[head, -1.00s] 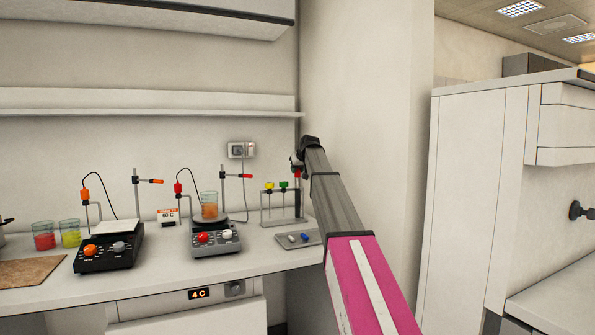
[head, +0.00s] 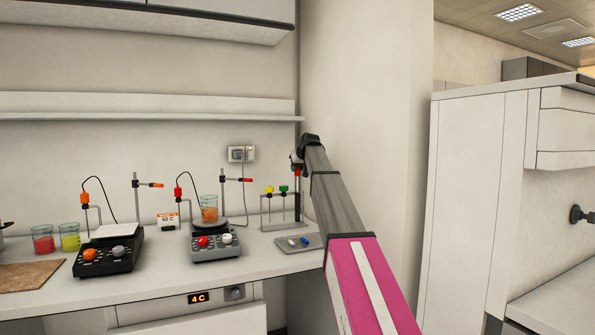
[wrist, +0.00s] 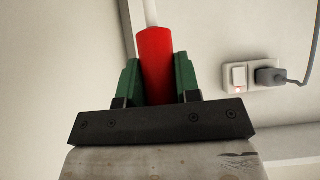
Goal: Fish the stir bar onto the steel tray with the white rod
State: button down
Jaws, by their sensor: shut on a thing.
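My gripper (wrist: 158,82) is shut on the red handle (wrist: 156,60) of the white rod (wrist: 151,12), between its green fingers. In the head view the red handle (head: 296,168) shows at the arm's far end, above the rod stand; the rod's lower part is hard to make out. The steel tray (head: 285,247) lies on the bench right of the hotplates, with a small white piece (head: 291,241) and a small blue piece (head: 304,240) on it. A beaker of orange liquid (head: 209,211) stands on the right hotplate (head: 215,245). No stir bar can be made out inside it.
The rod stand (head: 263,212) holds yellow-topped and green-topped rods behind the tray. A clamp post (head: 222,190) rises beside the beaker. Another hotplate (head: 108,255), red and yellow-green beakers (head: 43,240) stand left. A wall socket (wrist: 240,75) with a plug is near my wrist.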

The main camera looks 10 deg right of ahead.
jog(key=shift+r, duration=6.4)
jog(key=shift+s, duration=0.1)
